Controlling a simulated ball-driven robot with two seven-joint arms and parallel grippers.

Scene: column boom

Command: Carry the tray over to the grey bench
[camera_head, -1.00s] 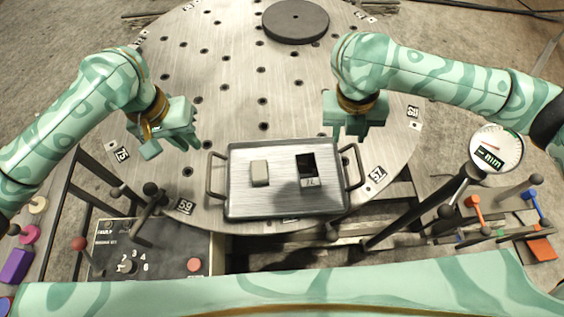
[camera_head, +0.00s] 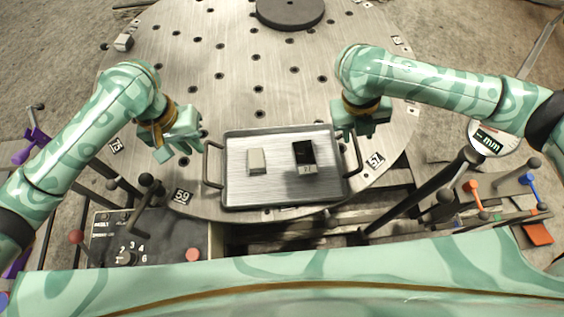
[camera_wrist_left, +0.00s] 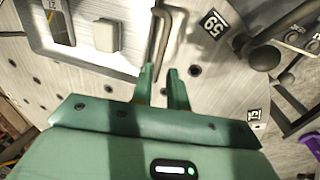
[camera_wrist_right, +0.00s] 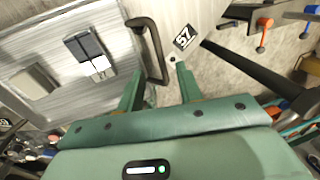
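The silver tray (camera_head: 285,190) lies flat at the near edge of a round metal table. It carries a pale block (camera_head: 257,161) and a dark block with a white label (camera_head: 303,154). My left gripper (camera_head: 188,151) is open and empty, just outside the tray's left handle (camera_head: 211,165); in the left wrist view its fingertips (camera_wrist_left: 160,72) are close to the handle's end. My right gripper (camera_head: 352,137) is open at the right handle (camera_head: 357,157); in the right wrist view the handle (camera_wrist_right: 153,50) appears between its fingers, contact unclear. I cannot identify the grey bench.
The round table (camera_head: 235,65) has holes and number tags, with a dark disc (camera_head: 290,12) at the far side. A control panel (camera_head: 140,240) stands at near left. A dial gauge (camera_head: 490,138) and levers (camera_head: 475,195) stand at right.

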